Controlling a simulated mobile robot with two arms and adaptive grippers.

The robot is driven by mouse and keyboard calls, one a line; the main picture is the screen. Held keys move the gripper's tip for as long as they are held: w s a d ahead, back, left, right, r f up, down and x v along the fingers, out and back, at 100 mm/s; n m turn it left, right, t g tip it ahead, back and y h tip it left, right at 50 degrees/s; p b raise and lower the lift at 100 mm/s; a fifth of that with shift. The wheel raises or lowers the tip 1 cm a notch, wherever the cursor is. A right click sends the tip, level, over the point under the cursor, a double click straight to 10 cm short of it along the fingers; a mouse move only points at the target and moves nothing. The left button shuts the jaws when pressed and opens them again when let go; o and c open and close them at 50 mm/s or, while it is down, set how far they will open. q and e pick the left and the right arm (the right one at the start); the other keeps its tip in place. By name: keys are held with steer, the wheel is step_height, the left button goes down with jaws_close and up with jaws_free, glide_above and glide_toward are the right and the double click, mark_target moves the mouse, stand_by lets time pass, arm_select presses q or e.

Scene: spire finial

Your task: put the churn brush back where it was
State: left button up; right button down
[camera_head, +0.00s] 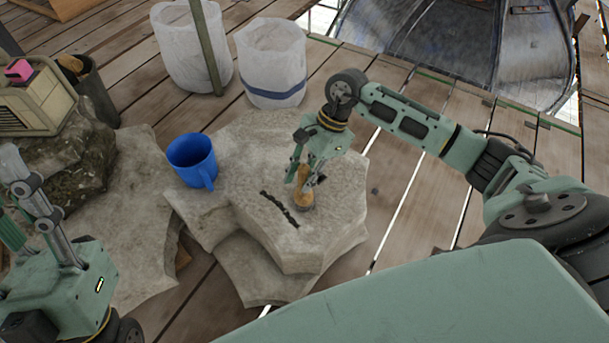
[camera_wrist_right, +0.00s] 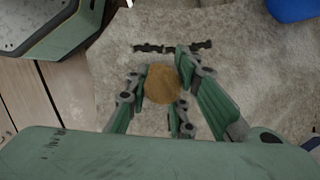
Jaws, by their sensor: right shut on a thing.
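The churn brush (camera_head: 303,198) has a tan wooden handle and stands roughly upright at the right part of the pale stone slab (camera_head: 259,220). Its lower end is at or just above the stone; I cannot tell which. My right gripper (camera_head: 305,180) is shut on the brush from above. In the right wrist view the round top of the brush (camera_wrist_right: 162,84) sits between the fingers (camera_wrist_right: 160,95), and its lower part is hidden. My left gripper (camera_head: 20,200) is partly in view at the left edge, and its fingertips are not clear.
A blue mug (camera_head: 193,160) stands on the stone left of the brush. A dark jagged strip (camera_head: 279,209) lies on the slab beside the brush. Two whitish bins (camera_head: 272,64) stand behind. A beige radio-like box (camera_head: 38,98) and a dark cup (camera_head: 90,88) are at the left.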

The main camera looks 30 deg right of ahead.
steer(key=c, duration=1.5)
jaws_free()
steer(key=shift+c, duration=0.2)
